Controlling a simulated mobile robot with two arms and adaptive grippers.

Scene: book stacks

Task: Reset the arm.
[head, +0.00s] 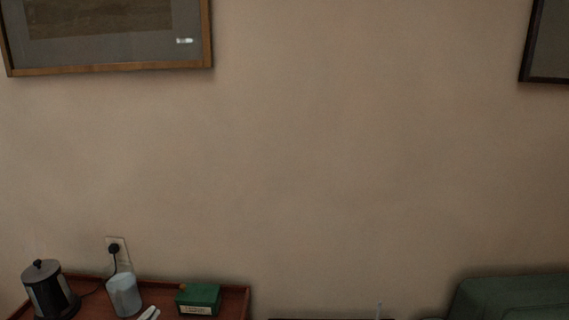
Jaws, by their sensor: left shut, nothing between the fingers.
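Only the pale fingertips of my left gripper (149,313) show, at the bottom edge of the head view, in front of the red-brown tabletop. They are close together and shut, with nothing seen between them. The rest of my left arm is below the picture. My right gripper is not in view.
A red-brown table (234,303) at the lower left bears a dark kettle (48,290), a pale canister (124,295) and a green box (199,299). A wall socket (116,249) is behind. A green upholstered seat (515,297) is lower right. Framed pictures (110,70) hang above.

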